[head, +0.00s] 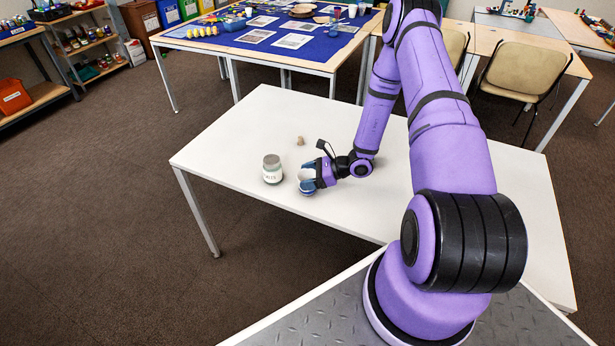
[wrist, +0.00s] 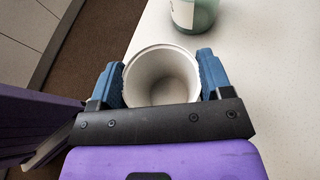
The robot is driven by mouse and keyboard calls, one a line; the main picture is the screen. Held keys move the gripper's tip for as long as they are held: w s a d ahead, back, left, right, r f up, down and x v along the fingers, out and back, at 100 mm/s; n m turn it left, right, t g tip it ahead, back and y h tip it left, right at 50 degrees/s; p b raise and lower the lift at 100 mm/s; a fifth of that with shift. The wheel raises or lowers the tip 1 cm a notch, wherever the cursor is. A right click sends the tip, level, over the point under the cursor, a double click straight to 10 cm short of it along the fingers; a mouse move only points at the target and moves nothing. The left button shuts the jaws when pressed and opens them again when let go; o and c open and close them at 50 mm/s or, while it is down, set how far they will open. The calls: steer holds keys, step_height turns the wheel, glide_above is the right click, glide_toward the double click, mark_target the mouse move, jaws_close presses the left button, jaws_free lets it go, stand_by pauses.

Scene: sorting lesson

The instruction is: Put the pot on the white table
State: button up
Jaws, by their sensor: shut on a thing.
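The pot (wrist: 161,76) is white and round, with its open, empty mouth facing the wrist camera. My gripper (wrist: 161,84) is shut on it, one blue finger against each side. In the head view my gripper (head: 308,180) is over the left part of the white table (head: 240,130), and the pot (head: 305,175) shows pale between the fingers. The pot is at or just above the tabletop; I cannot tell whether its base touches. My fingers hide part of its sides.
A small brown object (head: 300,141) stands behind. The table's right side is clear. A blue-topped table (head: 290,45) with cards stands farther back.

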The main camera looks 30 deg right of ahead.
steer(key=shift+f, duration=0.1)
steer(key=o, duration=0.9)
